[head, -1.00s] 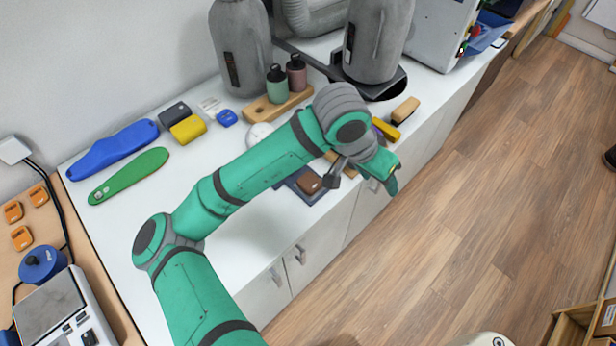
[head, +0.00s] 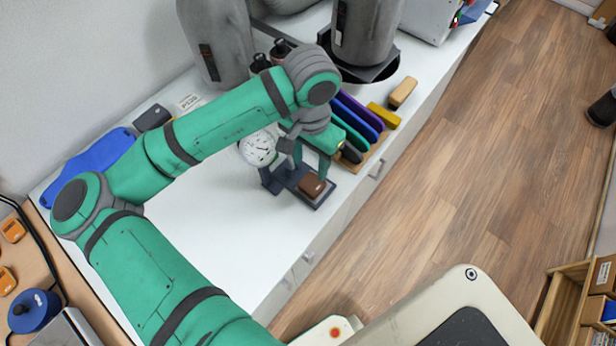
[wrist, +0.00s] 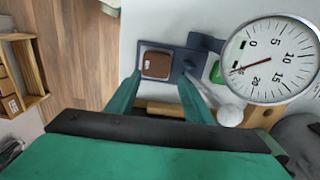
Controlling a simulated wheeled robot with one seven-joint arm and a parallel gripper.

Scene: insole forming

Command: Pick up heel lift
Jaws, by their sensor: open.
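A small brown block with rounded corners, which looks like the heel lift (head: 312,185), rests on the dark blue base (head: 289,187) of a dial gauge (head: 258,149). In the wrist view the heel lift (wrist: 156,65) lies on the base (wrist: 175,73), between the lines of my fingers and beyond their tips. My gripper (head: 311,166) is open and empty, just behind and above the block in the head view. In the wrist view its two green fingers (wrist: 160,88) stand apart. Contact with the block is not visible. The gauge's dial face (wrist: 275,62) is close on the right.
A wooden rack (head: 364,158) with purple, blue and green insoles stands right of my gripper. A yellow block (head: 384,116) and a tan block (head: 403,92) lie near the counter edge. Grey lasts (head: 367,35) stand behind. The white counter (head: 235,215) is clear in front.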

